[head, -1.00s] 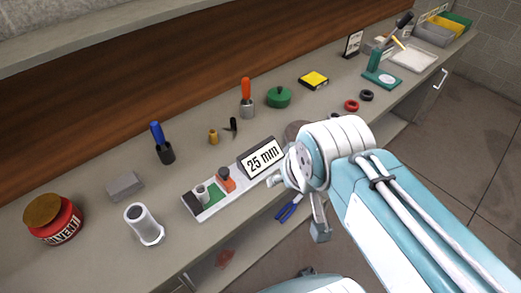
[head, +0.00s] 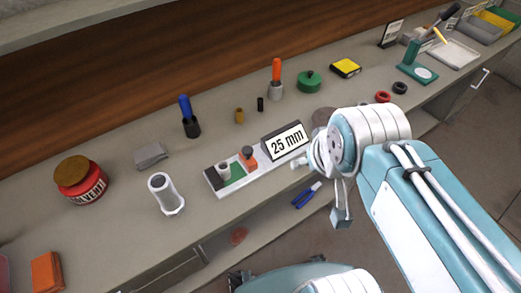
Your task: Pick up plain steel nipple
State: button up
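A pale grey hollow steel tube (head: 164,194) with a flanged lower end stands on the bench at lower left centre. A smaller grey cylinder (head: 224,171) stands in the tray (head: 228,187) with the "25 mm" sign (head: 288,143), beside an orange-red piece (head: 248,158). I cannot tell for sure which of the two is the plain steel nipple. My gripper (head: 341,215) hangs at the bench's front edge, right of the tray and apart from both. Its fingers are mostly hidden by my arm, so its opening does not show.
A red solvent jar (head: 84,184), grey block (head: 150,155) and orange box (head: 47,272) are at left. Blue-handled (head: 188,115) and orange-handled (head: 276,80) tools stand behind. Blue pliers (head: 306,195) lie on the lower shelf.

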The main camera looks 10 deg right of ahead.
aim_at(223, 167)
jog(key=i+u, duration=0.15)
jog(key=u, duration=0.6)
